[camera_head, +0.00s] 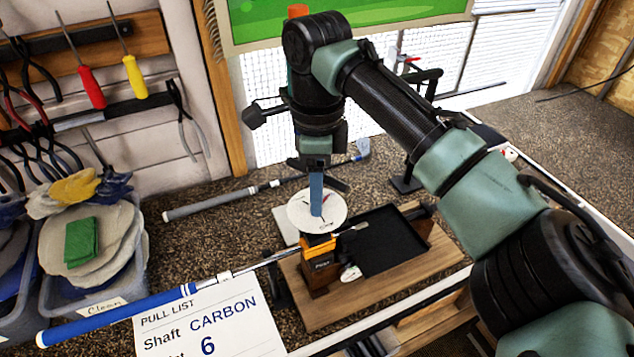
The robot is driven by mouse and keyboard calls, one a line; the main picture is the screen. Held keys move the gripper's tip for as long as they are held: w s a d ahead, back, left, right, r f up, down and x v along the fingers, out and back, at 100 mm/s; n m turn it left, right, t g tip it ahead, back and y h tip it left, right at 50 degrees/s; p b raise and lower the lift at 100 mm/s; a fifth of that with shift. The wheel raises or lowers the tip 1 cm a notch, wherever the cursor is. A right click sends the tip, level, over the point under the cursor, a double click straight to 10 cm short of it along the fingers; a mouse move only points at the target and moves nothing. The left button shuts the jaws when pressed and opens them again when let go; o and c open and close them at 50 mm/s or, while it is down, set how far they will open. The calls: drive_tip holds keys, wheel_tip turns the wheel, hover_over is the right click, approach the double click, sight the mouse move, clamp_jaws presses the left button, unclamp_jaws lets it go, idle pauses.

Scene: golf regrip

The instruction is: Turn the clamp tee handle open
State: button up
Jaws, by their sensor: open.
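My gripper (318,182) hangs from my arm at the centre, pointing down over the bench. A blue strip from it reaches down in front of a round white disc (301,217). An orange and black clamp block (320,250) stands just below the disc on a wooden board (330,311). A golf club with a blue grip (115,319) runs past this block, its shaft sloping up to the right. I cannot make out the tee handle for certain; my gripper and the disc may hide it. Nothing is visibly held; contact with the disc is unclear.
A black tray (382,240) lies right of the clamp block. A grey-gripped club (212,206) lies behind. A black stand (407,184) is at back right. A pull-list card (208,325) is in front, and bins (92,291) are left. The bench is clear at far right.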

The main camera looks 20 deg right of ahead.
drive_tip(key=shift+c, duration=0.2)
clamp_jaws()
drive_tip(key=shift+p, duration=0.3)
